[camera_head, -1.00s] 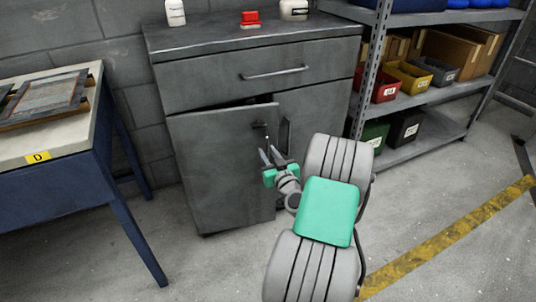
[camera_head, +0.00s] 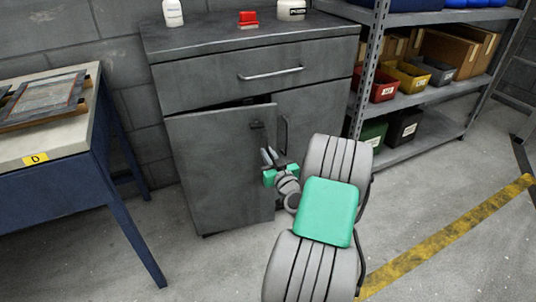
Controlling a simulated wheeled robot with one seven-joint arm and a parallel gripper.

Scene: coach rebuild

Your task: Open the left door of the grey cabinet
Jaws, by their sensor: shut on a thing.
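The grey cabinet (camera_head: 213,86) stands against the wall, with a drawer above two doors. Its left door (camera_head: 217,170) is slightly ajar, with a dark gap along its top edge. The left door's dark upright handle (camera_head: 257,127) is near its right edge; its lower part is hidden by my gripper. My gripper (camera_head: 266,153) reaches in from the lower right, with its fingers shut on that handle. The right door (camera_head: 308,118) looks closed, with its own upright handle (camera_head: 284,132) close to the right of my gripper; my arm covers its lower part.
A blue-legged workbench (camera_head: 50,165) stands to the left of the cabinet. A metal shelf with bins (camera_head: 440,98) stands to the right. Bottles and a red item (camera_head: 248,19) are on the cabinet top. The floor before the left door (camera_head: 215,260) is clear.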

